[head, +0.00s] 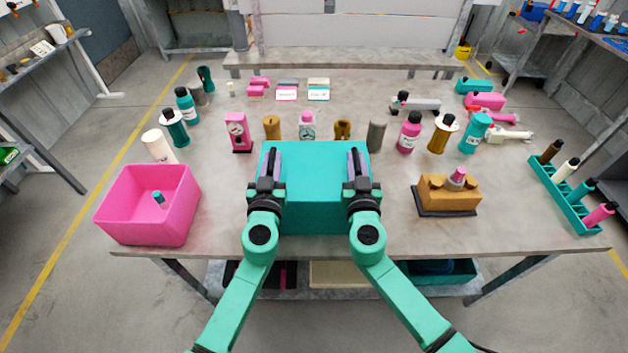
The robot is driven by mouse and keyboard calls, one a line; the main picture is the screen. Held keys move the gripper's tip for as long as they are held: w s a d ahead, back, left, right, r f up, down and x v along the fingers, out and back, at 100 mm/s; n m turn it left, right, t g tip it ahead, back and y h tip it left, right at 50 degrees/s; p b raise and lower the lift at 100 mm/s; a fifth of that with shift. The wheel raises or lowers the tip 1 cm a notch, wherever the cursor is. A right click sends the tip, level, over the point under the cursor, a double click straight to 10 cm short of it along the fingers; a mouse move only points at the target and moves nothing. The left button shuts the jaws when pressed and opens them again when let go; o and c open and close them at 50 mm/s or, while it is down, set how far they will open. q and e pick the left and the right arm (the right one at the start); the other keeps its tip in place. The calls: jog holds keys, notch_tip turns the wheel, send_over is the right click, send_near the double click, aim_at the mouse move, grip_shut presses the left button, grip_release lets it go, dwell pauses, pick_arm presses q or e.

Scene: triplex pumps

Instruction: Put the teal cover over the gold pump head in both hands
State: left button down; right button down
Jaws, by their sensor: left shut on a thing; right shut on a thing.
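The teal cover (314,190) is a large box-like piece at the front middle of the table in the head view. My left gripper (270,168) is shut on its left side and my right gripper (357,168) is shut on its right side. I cannot tell whether its underside touches the table. The gold pump head (436,197) sits on a dark base plate to the right of the cover, apart from it. A small pink and grey piece (456,179) stands on top of the pump head.
A pink bin (120,215) with a small teal and dark item inside stands at the left. A teal rack (562,194) with several cylinders is at the right edge. Several bottles and cylinders line the table behind the cover. Bare table (398,225) lies between cover and pump head.

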pick_arm(q)
jog(key=shift+r, duration=0.15)
pick_arm(e)
jog(key=shift+r, duration=0.15)
